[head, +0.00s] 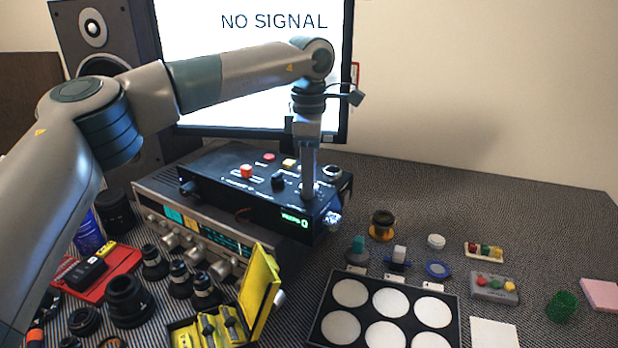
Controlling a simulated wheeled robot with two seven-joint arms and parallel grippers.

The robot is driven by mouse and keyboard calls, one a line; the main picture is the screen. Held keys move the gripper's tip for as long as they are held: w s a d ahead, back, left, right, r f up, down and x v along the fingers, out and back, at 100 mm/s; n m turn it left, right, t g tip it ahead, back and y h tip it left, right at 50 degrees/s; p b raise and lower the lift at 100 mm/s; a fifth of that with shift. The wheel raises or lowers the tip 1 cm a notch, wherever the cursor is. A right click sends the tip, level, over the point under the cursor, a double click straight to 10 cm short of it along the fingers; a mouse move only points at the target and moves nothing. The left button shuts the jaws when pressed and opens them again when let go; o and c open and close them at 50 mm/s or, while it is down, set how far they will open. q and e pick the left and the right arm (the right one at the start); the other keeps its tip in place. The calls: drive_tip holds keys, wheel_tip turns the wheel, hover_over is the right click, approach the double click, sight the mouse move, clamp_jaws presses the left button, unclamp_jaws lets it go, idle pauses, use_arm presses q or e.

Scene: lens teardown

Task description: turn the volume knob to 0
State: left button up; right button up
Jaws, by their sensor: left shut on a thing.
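A black control box (235,190) with knobs and buttons on its top stands on a silver receiver below the monitor. My left gripper (309,188) points straight down at the right part of the box's top. It is shut on a knob there, taken to be the volume knob, which its fingers mostly hide. A small green display (293,218) on the box's front shows short text ending in what looks like 0. The knob's pointer and label cannot be read. My right gripper is not in view.
A red button (246,171), a black knob (278,182) and a silver-rimmed round part (332,172) are close around the gripper. The silver receiver (160,212) is beneath. Lenses, a yellow case (262,290) and a tray of white discs (318,325) stand in front.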

use_arm(q)
drive_tip(key=n, duration=0.2)
drive_tip(key=shift+n, duration=0.3)
drive_tip(key=n, duration=0.2)
drive_tip(key=shift+n+b, duration=0.4)
drive_tip(key=n, duration=0.3)
drive_tip(key=shift+n+b, duration=0.3)
drive_tip(key=shift+b, duration=0.05)
drive_tip(key=shift+n, duration=0.9)
drive_tip(key=shift+n+b, duration=0.3)
drive_tip(key=shift+n, duration=0.1)
drive_tip(key=n+b, duration=0.1)
drive_tip(key=n, duration=0.3)
drive_tip(key=shift+n, duration=0.3)
drive_tip(key=n+b, duration=0.1)
drive_tip(key=n, duration=0.4)
drive_tip(key=shift+r+n+b, duration=0.1)
drive_tip(key=shift+n+b, duration=0.2)
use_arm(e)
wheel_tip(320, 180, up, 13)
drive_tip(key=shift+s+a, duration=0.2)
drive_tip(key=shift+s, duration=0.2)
